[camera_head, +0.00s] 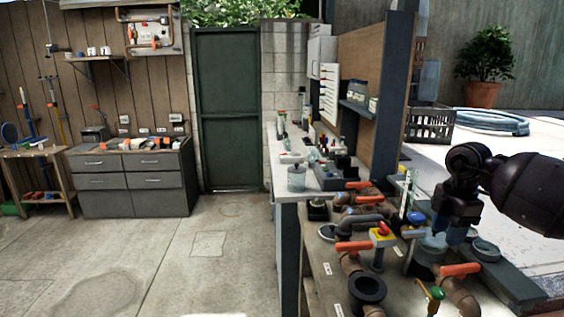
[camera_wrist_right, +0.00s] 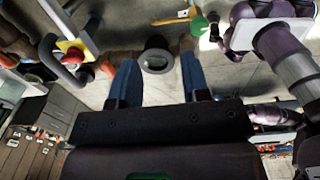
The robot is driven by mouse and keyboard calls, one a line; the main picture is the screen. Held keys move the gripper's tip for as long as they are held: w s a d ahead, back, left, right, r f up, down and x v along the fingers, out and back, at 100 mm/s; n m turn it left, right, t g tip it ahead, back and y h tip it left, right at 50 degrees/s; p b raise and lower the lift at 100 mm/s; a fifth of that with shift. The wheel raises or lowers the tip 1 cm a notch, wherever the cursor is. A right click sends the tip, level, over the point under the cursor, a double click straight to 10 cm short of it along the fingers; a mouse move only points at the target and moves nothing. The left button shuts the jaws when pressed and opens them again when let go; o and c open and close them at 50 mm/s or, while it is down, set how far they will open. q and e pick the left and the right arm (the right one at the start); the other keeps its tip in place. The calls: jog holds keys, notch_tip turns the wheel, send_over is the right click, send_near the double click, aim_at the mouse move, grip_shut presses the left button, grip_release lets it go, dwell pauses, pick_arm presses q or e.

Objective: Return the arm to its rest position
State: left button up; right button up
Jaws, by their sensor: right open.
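My right arm comes in from the right in the head view. Its dark gripper (camera_head: 452,238) points down over the pipe bench, with blue fingers. In the right wrist view the two blue fingers of the gripper (camera_wrist_right: 158,78) stand apart with nothing held between them. A black ring-shaped pipe flange (camera_wrist_right: 157,56) shows beyond the gap, below the fingers' reach as far as I can tell. My left gripper is not in view.
The bench holds pipes with orange-handled valves (camera_head: 460,269), a yellow box with a red button (camera_head: 382,234) and a black flange (camera_head: 367,289). A white counter (camera_head: 290,178) stands behind. A dark crate (camera_head: 430,124) and hose (camera_head: 490,121) lie beyond. The concrete floor (camera_head: 200,250) at left is clear.

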jog(key=s+a+f+n+y, duration=0.15)
jog(key=a+f+y, duration=0.25)
jog(key=a, duration=0.4)
jog(key=s+a+f+n+y, duration=0.1)
jog(key=a+f+n+y, duration=0.25)
jog(key=a, duration=0.45)
jog(key=s+a+r+m+t+y, duration=0.4)
jog(key=s+a+t+y, duration=0.1)
jog(key=a+t+y, duration=0.4)
jog(key=s+d+f+m+t+h, duration=0.3)
jog(key=d+f+m+t+h, duration=0.1)
jog(key=d+m+h, duration=0.4)
jog(key=s+d+f+m+t+h, duration=0.35)
jog(key=d+m+h, duration=0.25)
jog(key=m+h, duration=0.4)
jog(key=s+d+f+m+g, duration=0.1)
jog(key=s+f+g, duration=0.5)
jog(key=s, duration=0.5)
jog(key=s+d+f+m+g, duration=0.1)
jog(key=s+f+g, duration=0.55)
jog(key=s, duration=0.45)
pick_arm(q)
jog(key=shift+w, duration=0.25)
pick_arm(e)
jog(key=w+f+n+t, duration=0.1)
jog(key=w+f+t, duration=0.6)
jog(key=f, duration=0.2)
jog(key=shift+w+f+t+y, duration=0.15)
jog(key=shift+f+t+y, duration=0.15)
jog(key=shift+f+y, duration=0.15)
